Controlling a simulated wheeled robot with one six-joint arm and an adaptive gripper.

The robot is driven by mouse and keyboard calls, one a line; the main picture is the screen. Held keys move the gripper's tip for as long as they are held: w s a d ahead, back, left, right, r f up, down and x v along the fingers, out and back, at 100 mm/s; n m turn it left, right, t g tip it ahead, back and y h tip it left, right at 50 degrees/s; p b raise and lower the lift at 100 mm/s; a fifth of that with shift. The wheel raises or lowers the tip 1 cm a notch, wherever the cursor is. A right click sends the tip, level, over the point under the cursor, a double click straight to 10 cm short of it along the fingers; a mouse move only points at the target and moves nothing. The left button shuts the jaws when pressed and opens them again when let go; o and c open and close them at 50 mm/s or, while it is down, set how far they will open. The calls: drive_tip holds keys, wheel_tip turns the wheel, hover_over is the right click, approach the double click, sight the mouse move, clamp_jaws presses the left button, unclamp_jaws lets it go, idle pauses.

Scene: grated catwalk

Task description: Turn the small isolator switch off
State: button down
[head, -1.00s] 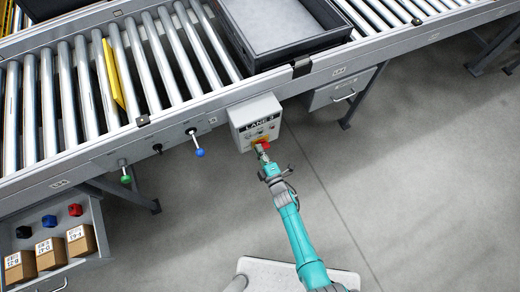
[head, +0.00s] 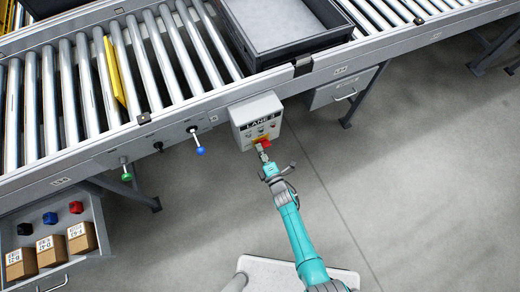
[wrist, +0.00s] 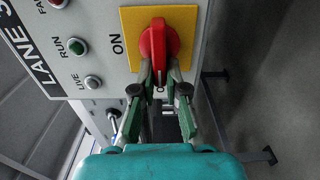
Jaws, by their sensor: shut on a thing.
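The small isolator switch is a red rotary handle (wrist: 158,45) on a yellow plate (wrist: 185,22), low on the grey LANE 3 box (head: 257,119). In the head view the red handle (head: 266,144) shows just beyond my gripper (head: 263,153). In the wrist view my gripper (wrist: 160,76) has its two fingertips closed around the handle's lower end. The handle lies upright in that picture, across from the word ON at its left. An O mark shows below it, between the fingers. The fingers partly hide the plate's lower edge.
Green and red indicators (wrist: 75,46) sit beside the switch on the box face. A roller conveyor (head: 150,60) runs above, with blue (head: 200,151), black and green knobs on its side rail. An open drawer (head: 90,215) holds cartons at left.

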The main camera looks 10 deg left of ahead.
drive_tip(key=c, duration=1.2)
unclamp_jaws()
drive_tip(key=shift+s, duration=0.1)
drive_tip(key=v, duration=1.1)
drive_tip(key=shift+s+d, duration=0.25)
drive_tip(key=shift+s, duration=0.05)
drive_tip(key=s+d+r+m+t+h, duration=0.1)
drive_tip(key=s+d+r+m+h, duration=0.2)
drive_tip(key=s+d+r+m, duration=0.5)
drive_tip(key=s+d+r+m+h, duration=0.3)
drive_tip(key=s+d+r+m, duration=0.15)
drive_tip(key=s, duration=0.55)
drive_tip(key=s+d+r+m+h, duration=0.1)
drive_tip(key=s+d+r+m, duration=0.1)
drive_tip(key=r, duration=0.4)
drive_tip(key=s+d+r+m+h, duration=0.1)
drive_tip(key=s+d+r+m, duration=0.1)
drive_tip(key=s+r+m, duration=0.3)
drive_tip(key=s+d+r+m+g+h, duration=0.1)
drive_tip(key=s+d+r+m+h, duration=0.1)
drive_tip(key=r+m, duration=0.3)
wheel_tip(320, 180, up, 4)
drive_tip(key=shift+s, duration=0.7)
